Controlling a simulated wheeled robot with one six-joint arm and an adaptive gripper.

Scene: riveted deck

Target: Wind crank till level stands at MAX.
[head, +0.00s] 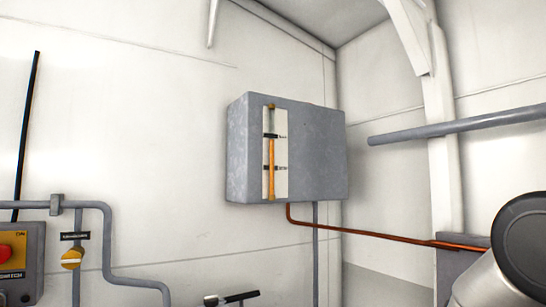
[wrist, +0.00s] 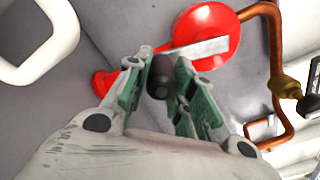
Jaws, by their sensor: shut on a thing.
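In the wrist view my gripper (wrist: 163,78) has its green fingers on either side of the dark crank grip (wrist: 160,74) and is shut on it. The pale flat crank arm (wrist: 205,48) runs from the grip across the round red housing (wrist: 212,28). In the head view a grey tank (head: 318,150) on the wall bears a level gauge (head: 282,187). A lower mark (head: 270,168) is well below. The mark labels are too small to read surely.
A copper pipe (wrist: 272,65) bends close beside the red housing, with a dark-ended brass fitting (wrist: 289,87). A white tubular loop (wrist: 48,60) is at the upper left. In the head view a switch box (head: 20,262) and grey pipes (head: 107,240) are at the left.

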